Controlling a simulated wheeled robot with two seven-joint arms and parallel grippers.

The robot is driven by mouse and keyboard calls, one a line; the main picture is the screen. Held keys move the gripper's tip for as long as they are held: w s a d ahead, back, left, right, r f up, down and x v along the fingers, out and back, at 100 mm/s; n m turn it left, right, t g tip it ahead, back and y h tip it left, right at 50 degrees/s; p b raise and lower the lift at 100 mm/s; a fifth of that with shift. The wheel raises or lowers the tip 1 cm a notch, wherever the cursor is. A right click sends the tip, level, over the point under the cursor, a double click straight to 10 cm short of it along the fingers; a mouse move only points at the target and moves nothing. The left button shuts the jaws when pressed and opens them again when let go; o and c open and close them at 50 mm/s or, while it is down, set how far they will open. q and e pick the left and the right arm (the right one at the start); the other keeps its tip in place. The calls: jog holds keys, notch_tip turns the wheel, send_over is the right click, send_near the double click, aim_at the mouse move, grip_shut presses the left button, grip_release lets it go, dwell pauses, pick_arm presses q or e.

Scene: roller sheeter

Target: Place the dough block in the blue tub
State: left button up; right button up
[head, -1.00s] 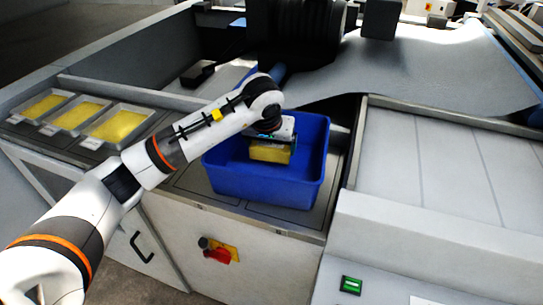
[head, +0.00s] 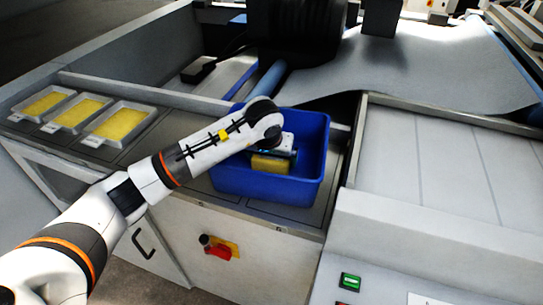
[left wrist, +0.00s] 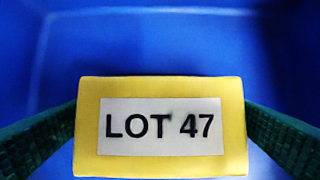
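The dough block (head: 270,165) is yellow and sits inside the blue tub (head: 270,190), below the rim. In the left wrist view the block (left wrist: 160,88) carries a white label reading "LOT 47". My left gripper (head: 274,156) reaches down into the tub over the block. In the left wrist view its two green fingers press against the block's left and right sides, with blue tub walls and floor around. I cannot tell whether the block touches the tub floor. My right gripper is not in view.
Several shallow metal trays with yellow contents, one of them here (head: 119,124), stand on the counter at left. A red rotary switch (head: 220,250) is on the front panel below the tub. A grey sheet (head: 420,75) and pale conveyor (head: 430,160) lie to the right.

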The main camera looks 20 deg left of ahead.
pick_arm(q)
jog(key=shift+r+p, duration=0.25)
jog(key=shift+p, duration=0.05)
jog(key=b+v, duration=0.2)
jog(key=v, duration=0.9)
jog(key=shift+s+r, duration=0.15)
jog(key=shift+r, duration=0.25)
